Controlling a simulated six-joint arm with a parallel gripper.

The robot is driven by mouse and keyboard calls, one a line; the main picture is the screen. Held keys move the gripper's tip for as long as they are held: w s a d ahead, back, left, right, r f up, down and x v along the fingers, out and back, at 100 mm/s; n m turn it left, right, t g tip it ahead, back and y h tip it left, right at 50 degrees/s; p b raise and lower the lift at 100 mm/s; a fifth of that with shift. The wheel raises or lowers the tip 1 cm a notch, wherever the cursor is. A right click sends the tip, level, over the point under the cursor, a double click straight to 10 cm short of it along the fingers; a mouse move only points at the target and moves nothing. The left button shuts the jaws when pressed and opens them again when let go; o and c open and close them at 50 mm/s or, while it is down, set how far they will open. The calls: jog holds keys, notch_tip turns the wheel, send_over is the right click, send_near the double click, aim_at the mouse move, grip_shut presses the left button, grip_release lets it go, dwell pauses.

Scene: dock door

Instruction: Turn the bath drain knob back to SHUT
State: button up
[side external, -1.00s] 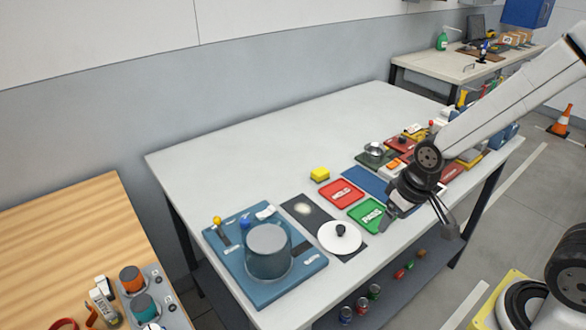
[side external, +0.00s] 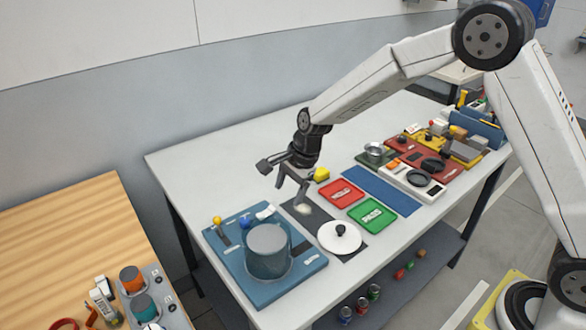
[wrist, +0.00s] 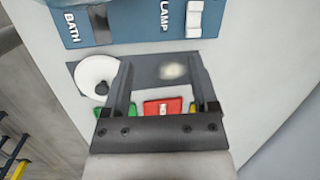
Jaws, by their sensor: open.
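A blue panel (side external: 262,299) lies at the near left of the grey table and carries a cylindrical bath tank (side external: 268,252). A small blue knob (side external: 246,223) stands behind the tank, beside a yellow-topped lever (side external: 217,221) and a white lamp switch (side external: 265,212). I cannot tell which control is the bath drain knob, and no SHUT mark is readable. In the wrist view the BATH label (wrist: 72,28) lies beside a dark slot (wrist: 101,24). My gripper (side external: 289,196) is open and empty, above the dark mat to the panel's right; it also shows in the wrist view (wrist: 159,60).
A white lid (side external: 340,238) with a black knob lies on the dark mat (side external: 300,220). The table's back left is clear.

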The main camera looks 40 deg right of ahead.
aim_at(245, 219)
jog(key=w+a+f+m+y, duration=0.1)
jog(key=w+a+f+m, duration=0.2)
jog(key=w+a+m, duration=0.2)
jog(key=shift+w+a+m, duration=0.25)
jog(key=shift+w+m, duration=0.35)
jog(key=shift+w, duration=0.05)
jog(key=shift+x, duration=3.85)
jog(key=shift+s+a, duration=0.1)
jog(key=shift+a, duration=0.05)
grip_shut()
